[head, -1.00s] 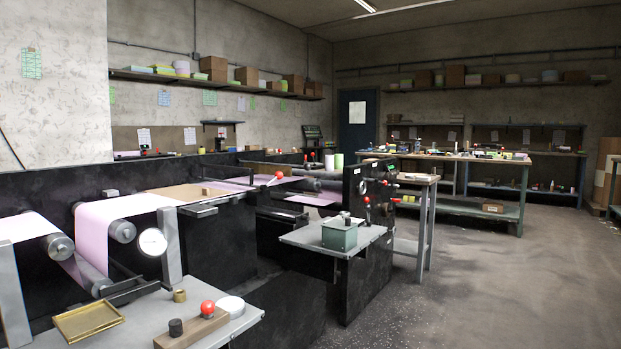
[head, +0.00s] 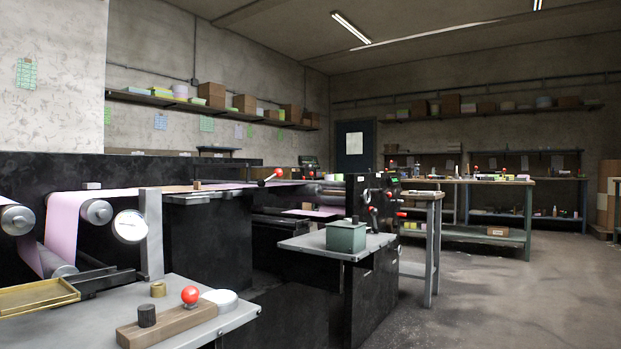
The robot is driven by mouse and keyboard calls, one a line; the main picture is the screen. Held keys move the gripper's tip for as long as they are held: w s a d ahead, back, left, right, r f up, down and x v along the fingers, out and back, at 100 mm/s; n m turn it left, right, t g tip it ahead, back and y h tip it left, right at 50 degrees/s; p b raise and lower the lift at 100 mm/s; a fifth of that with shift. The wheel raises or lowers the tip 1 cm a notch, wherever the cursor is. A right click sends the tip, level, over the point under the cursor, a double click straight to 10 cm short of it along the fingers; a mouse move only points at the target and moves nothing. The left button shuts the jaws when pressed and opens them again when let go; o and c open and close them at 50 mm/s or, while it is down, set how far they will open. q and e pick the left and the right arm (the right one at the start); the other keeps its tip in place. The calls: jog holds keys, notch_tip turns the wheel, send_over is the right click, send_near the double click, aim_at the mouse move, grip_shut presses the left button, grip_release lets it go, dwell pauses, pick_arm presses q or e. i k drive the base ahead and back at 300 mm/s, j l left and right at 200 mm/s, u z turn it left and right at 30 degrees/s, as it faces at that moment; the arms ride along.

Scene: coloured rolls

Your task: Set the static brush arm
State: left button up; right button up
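A dark machine with a pink-white web (head: 67,232) running over metal rollers (head: 97,211) stands at the left. A thin lever with a red ball (head: 277,173) rises above the web's far part; I cannot tell whether this is the static brush arm. A second red knob (head: 190,294) stands on a wooden block with a black knob (head: 147,315) on the near grey table (head: 190,340). A dark panel with red-knobbed controls (head: 374,205) stands at the machine's far end. Neither of my grippers is in view.
A round white gauge (head: 130,226), a brass tray (head: 38,297) and a white disc (head: 220,299) are near. A green box (head: 346,236) sits on a side shelf (head: 310,243). Workbenches (head: 480,181) stand behind. The floor (head: 500,295) at right is open.

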aim_at(257, 172)
jog(key=i+j, duration=0.15)
jog(key=i, duration=0.25)
jog(key=i+j, duration=0.15)
jog(key=i, duration=0.2)
jog(key=i+j, duration=0.2)
jog(key=i, duration=0.2)
jog(key=i+l, duration=0.15)
jog(key=l, duration=0.25)
jog(key=i+l+z, duration=0.1)
jog(key=l, duration=0.3)
jog(key=i+l, duration=0.2)
jog(key=l, duration=0.15)
jog(key=i+l, duration=0.2)
jog(key=l, duration=0.2)
jog(key=z, duration=0.05)
